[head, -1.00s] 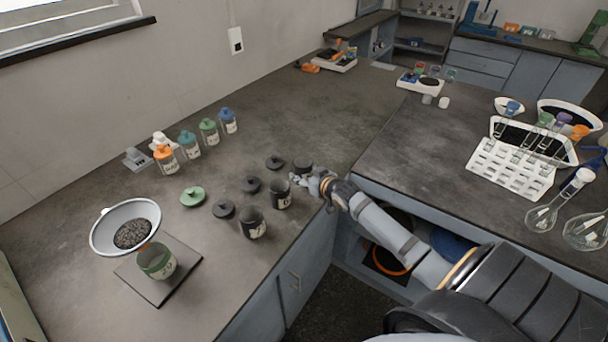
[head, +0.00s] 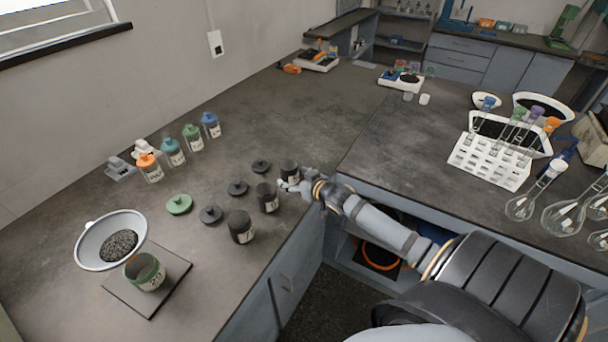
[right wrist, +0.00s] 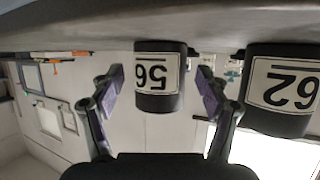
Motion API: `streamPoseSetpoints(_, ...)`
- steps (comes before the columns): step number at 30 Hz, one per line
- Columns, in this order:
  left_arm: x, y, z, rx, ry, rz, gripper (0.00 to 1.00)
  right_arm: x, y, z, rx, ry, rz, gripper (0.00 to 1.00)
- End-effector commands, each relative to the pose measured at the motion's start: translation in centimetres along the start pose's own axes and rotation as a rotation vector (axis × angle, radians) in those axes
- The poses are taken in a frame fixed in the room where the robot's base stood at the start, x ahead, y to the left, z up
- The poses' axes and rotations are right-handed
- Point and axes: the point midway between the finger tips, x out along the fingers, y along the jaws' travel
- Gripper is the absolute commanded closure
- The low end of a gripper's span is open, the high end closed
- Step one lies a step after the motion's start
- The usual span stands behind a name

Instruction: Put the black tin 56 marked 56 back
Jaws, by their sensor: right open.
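The black tin 56 (head: 290,168) stands upright on the dark bench, the farthest in a row of black tins. In the right wrist view, which is upside down, its label 56 (right wrist: 156,76) faces me between the finger pads. My right gripper (head: 289,185) is open and hides the lower part of the tin in the head view. The open fingers (right wrist: 160,88) show on either side of the tin, and I cannot tell whether they touch it. The tin marked 62 (right wrist: 286,90) stands close beside it. My left gripper is not in view.
Two other black tins, middle (head: 267,198) and nearest (head: 240,228), stand nearby, with black lids (head: 238,188) behind. A green lid (head: 179,204), a sieve pan (head: 112,240) and a green tin (head: 145,271) are leftward.

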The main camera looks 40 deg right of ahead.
Motion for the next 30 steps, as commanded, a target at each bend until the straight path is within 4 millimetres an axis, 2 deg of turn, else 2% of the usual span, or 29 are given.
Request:
streamPoseSetpoints(1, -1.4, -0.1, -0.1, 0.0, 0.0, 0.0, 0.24, -1.6, 0.1, -0.5, -0.009, -0.007, 0.001, 0.24)
streamPoseSetpoints(6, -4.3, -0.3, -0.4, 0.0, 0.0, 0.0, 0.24, -5.5, 0.1, -0.8, -0.009, -0.007, 0.001, 0.24)
streamPoseSetpoints(12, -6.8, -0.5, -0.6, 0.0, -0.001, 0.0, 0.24, -8.2, 0.1, -0.6, -0.002, -0.003, 0.002, 0.24)
streamPoseSetpoints(18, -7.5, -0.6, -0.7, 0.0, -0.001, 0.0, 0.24, -9.1, 0.0, -0.2, -0.001, -0.001, -0.001, 0.24)
streamPoseSetpoints(30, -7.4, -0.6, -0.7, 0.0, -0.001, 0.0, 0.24, -9.1, 0.0, -0.1, 0.001, 0.0, -0.001, 0.24)
